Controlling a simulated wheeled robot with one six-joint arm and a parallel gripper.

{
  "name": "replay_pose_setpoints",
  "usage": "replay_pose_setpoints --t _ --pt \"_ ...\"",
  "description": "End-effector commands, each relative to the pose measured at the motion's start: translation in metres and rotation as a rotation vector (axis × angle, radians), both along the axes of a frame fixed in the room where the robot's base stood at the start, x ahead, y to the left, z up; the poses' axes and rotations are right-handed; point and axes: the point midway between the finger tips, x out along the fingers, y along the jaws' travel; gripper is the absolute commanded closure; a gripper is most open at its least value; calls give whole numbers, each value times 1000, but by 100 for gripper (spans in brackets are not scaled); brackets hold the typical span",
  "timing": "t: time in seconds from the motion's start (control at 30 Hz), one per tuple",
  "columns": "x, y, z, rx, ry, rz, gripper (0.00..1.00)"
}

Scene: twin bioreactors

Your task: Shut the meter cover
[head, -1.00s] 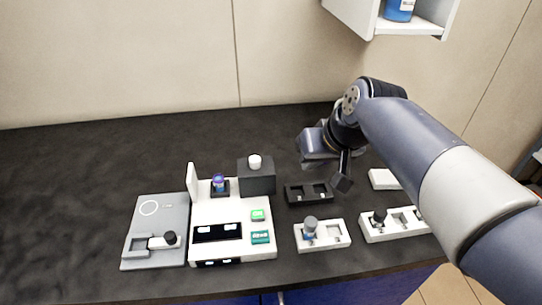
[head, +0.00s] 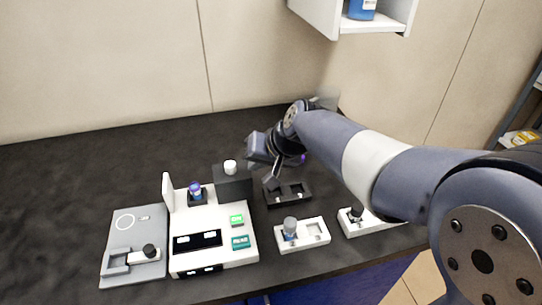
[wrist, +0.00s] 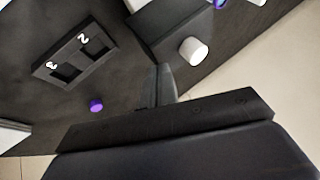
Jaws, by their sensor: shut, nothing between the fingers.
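The white meter (head: 213,252) stands on the dark bench, left of my arm. Its cover (head: 168,192) looks like the thin white panel standing upright at the meter's back left. A vial with a blue-purple cap (head: 196,188) stands in a black socket beside the cover. My gripper (head: 271,184) is shut and empty, above the bench to the right of the meter, near the black block with a white knob (head: 230,167). In the wrist view my gripper (wrist: 162,85) points toward the bench, with the white knob (wrist: 192,51) close by. The cover cannot be made out there.
A black two-slot holder (head: 302,192) lies below my gripper. White racks stand in front, one with a grey-capped vial (head: 290,225). A grey plate (head: 135,228) with a black knob is left of the meter. A purple cap (wrist: 97,106) shows near the holder. The bench's far left is clear.

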Motion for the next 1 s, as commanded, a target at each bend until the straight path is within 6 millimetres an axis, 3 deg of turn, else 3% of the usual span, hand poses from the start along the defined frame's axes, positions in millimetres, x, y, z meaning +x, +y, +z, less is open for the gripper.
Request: replay_pose_setpoints --t 0.2,0.73,1.0 --pt "-1 21 1 -1 0 2 100" --pt "-3 30 1 -2 0 3 100" --pt "-20 81 4 -3 1 8 100"
